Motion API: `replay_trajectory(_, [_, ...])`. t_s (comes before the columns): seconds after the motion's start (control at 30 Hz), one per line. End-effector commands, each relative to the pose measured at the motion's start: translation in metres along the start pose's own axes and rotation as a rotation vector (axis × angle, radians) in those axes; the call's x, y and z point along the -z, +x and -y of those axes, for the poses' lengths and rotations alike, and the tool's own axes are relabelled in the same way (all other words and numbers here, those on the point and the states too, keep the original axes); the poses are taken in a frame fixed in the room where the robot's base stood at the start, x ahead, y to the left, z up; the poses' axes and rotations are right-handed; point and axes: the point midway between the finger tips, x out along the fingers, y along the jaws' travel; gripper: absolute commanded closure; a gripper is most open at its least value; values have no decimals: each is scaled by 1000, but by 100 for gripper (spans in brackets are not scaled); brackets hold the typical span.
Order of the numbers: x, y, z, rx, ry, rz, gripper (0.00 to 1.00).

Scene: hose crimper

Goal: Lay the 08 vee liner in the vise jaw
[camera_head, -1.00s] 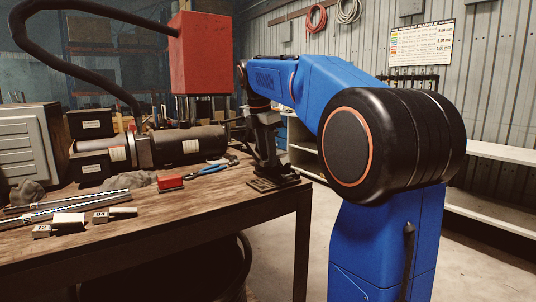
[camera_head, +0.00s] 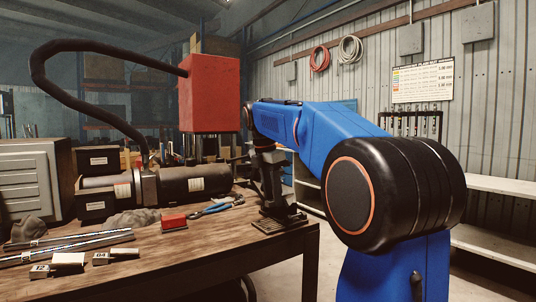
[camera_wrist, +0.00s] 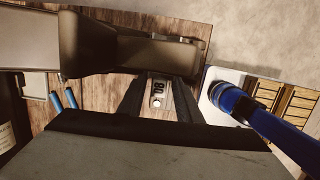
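The 08 vee liner (camera_wrist: 158,92), a small pale block with a dark "08" mark, shows in the wrist view between the two dark fingers of my gripper (camera_wrist: 160,98). The fingers look closed on its sides. The vise (camera_wrist: 100,45), a large brownish metal body, fills the upper left of the wrist view just beyond the fingers. In the head view the dark vise (camera_head: 272,188) stands at the table's right corner, with my wrist right above it. The liner is not visible there, and I cannot tell whether it touches the jaw.
Liners marked 12 (camera_head: 40,271) and 04 (camera_head: 101,259) lie on the wooden table (camera_head: 190,245) at front left, near metal rods (camera_head: 85,240). A red block (camera_head: 173,222) and blue pliers (camera_head: 212,208) lie left of the vise. A red box (camera_head: 210,92) stands behind.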

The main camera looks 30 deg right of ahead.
Motion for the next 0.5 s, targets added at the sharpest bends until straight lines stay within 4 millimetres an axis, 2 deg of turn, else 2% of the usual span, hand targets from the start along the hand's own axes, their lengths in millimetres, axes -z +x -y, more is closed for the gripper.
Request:
replay_trajectory(0.03, [6, 2, 0, 22, -5, -14, 49])
replay_trajectory(0.07, [6, -4, 0, 20, -5, -14, 48])
replay_trajectory(0.5, [3, -98, 6, -20, -1, 4, 48])
